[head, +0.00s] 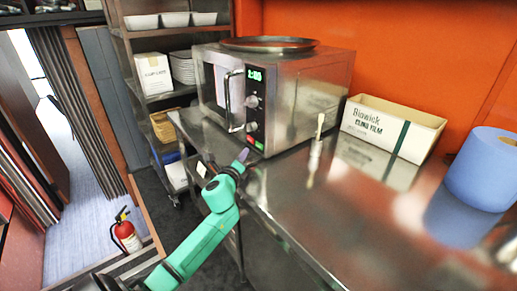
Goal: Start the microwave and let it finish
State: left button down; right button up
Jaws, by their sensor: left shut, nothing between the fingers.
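The microwave (276,85) is a steel box on the steel counter, with its door shut and a dark handle (233,101) on its front. Its green display (255,75) is lit and seems to read 2:05. Two dark knobs sit below the display. My left gripper (243,156) is shut and empty at the counter's front edge, just below and in front of the microwave's control panel, apart from it as far as I can tell. My green left arm comes up from the bottom. My right gripper is not in view.
A round metal tray (269,44) lies on the microwave. A shelf rack (119,62) stands left. The counter's front right is clear.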

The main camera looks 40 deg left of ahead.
aim_at(259, 146)
pick_arm(q)
jog(key=shift+w+d, duration=0.2)
jog(key=shift+w, duration=0.5)
jog(key=shift+w+d, duration=0.2)
jog(key=shift+w, duration=0.45)
dwell(0.9)
jog(key=shift+w+d, duration=0.1)
jog(key=shift+w, duration=0.3)
